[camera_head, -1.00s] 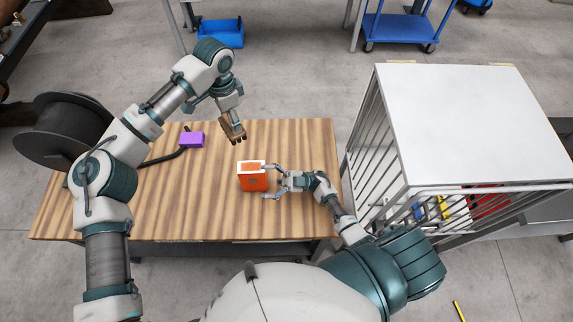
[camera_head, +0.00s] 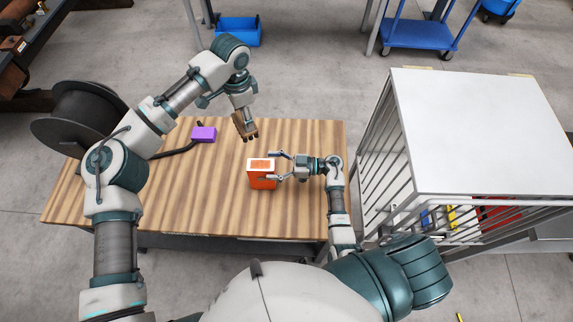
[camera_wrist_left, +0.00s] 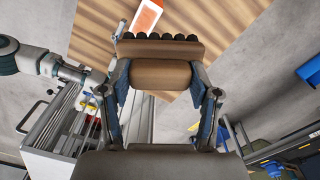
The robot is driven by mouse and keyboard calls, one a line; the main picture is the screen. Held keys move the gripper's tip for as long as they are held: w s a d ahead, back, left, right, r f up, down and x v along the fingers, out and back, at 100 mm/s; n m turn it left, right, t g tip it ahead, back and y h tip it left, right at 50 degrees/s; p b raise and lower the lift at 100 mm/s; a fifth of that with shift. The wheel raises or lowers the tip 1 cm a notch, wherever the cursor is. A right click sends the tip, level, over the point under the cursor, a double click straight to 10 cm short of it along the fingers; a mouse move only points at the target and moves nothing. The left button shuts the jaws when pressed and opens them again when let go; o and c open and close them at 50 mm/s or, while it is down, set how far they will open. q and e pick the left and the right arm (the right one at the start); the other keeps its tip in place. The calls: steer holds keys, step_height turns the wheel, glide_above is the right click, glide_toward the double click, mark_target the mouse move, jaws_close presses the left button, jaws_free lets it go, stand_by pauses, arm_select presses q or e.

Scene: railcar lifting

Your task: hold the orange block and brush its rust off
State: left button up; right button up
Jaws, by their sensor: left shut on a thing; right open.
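The orange block (camera_head: 262,180) stands upright on the wooden table, with a white-edged top with an orange middle. It also shows at the top of the left wrist view (camera_wrist_left: 148,17). My left gripper (camera_head: 245,122) is shut on a brown brush (camera_head: 247,134), held above the table behind the block and apart from it. In the left wrist view the brush (camera_wrist_left: 160,50) shows a row of black bristles. My right gripper (camera_head: 277,166) is open at the block's right side, one finger towards its back and one across its front. I cannot tell whether they touch it.
A purple block-like tool (camera_head: 204,134) with a black handle lies on the table (camera_head: 110,195) at left rear. A black reel (camera_head: 75,120) stands at the left. A white-topped barred cage (camera_head: 470,125) stands right of the table. The table's front left is clear.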

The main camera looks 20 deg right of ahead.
mark_target(261, 166)
steer(key=shift+x, duration=2.15)
steer(key=shift+s+d, duration=0.15)
steer(key=shift+d, duration=0.15)
jaws_close()
steer(key=shift+a, duration=0.2)
